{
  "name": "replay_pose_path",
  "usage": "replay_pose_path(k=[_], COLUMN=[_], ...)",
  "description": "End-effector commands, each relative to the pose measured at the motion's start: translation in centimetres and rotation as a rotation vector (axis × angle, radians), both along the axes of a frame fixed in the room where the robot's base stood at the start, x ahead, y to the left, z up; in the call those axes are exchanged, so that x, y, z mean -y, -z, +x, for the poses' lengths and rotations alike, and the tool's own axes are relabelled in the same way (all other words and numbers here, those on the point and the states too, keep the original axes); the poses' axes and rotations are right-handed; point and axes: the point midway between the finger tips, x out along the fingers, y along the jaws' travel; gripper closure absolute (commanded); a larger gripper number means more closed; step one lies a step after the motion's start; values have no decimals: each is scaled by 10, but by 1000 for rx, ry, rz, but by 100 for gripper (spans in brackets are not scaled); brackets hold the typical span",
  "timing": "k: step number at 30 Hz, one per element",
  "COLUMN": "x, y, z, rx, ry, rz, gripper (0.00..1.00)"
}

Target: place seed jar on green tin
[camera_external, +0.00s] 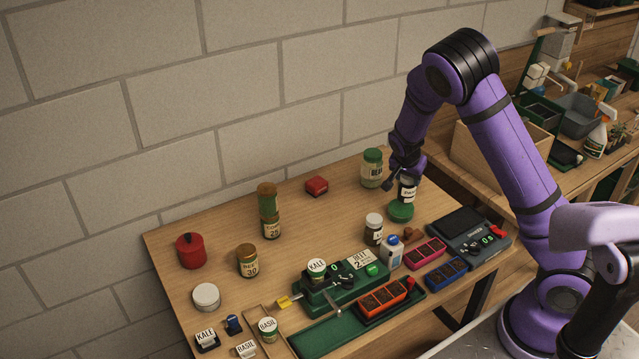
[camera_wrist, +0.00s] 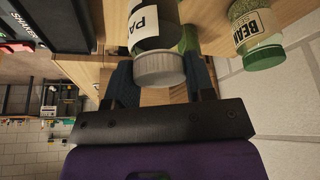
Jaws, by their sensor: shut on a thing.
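My gripper (camera_external: 396,183) is shut on a seed jar (camera_external: 407,188) with a white label and dark contents. In the wrist view the jar (camera_wrist: 152,30) stands between the dark fingers (camera_wrist: 160,78), with its grey-white lid towards the camera and label letters "PA" showing. The green tin (camera_external: 400,211) is on the table directly below the jar; part of a green surface also shows beside the jar in the wrist view (camera_wrist: 187,38). The jar appears upright over the tin. I cannot tell whether its base touches the tin.
A green-lidded bean jar (camera_external: 372,168) stands close left of the tin.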

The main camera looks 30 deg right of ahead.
Motion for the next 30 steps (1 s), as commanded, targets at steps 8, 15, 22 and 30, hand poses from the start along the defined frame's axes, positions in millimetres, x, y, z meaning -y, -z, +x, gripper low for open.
replay_pose_path(k=[8,15,22,30], x=[3,2,2,2], y=[9,37,37,39], z=[13,13,13,13], rx=[-2,0,1,0], ry=[0,0,0,-1], rz=[0,0,0,0], gripper=[87,87,87,25])
